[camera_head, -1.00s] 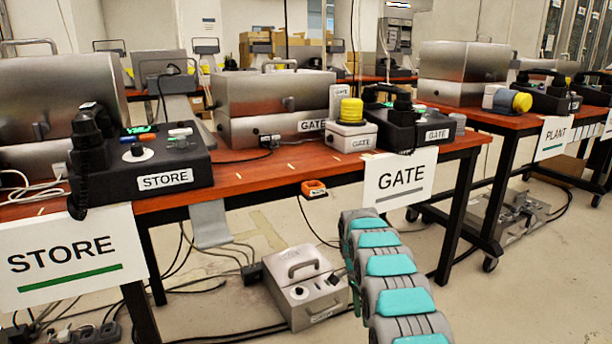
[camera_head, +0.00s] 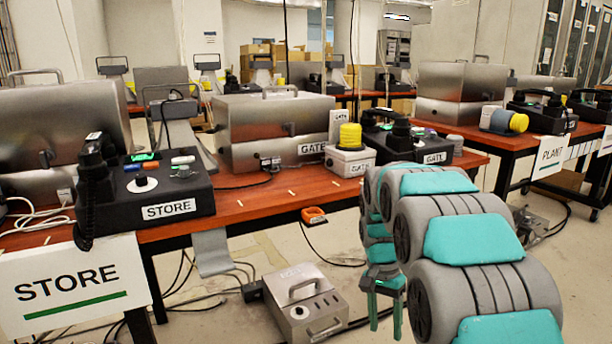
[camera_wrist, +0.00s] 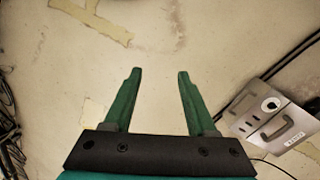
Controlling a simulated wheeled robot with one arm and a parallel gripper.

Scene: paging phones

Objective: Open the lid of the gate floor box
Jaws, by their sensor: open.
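The gate floor box (camera_head: 308,306) is a silver metal box on the floor under the front edge of the gate table. Its lid (camera_head: 299,283) with an arched handle looks closed. A second handle and a round fitting are on its front. In the wrist view the floor box (camera_wrist: 268,120) lies at the right, with a handle, a round fitting and a small label. My gripper (camera_head: 384,318) hangs to the right of the box in the head view, apart from it. In the wrist view my gripper (camera_wrist: 156,72) is open with two green fingers, and only floor shows between them.
The gate table (camera_head: 262,200) stands above and behind the box, carrying a metal case (camera_head: 275,118) and a phone unit (camera_head: 395,145). A small orange item (camera_head: 314,215) is at its front edge. Dark cables run over the floor around the box. Floor ahead of my fingers is clear.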

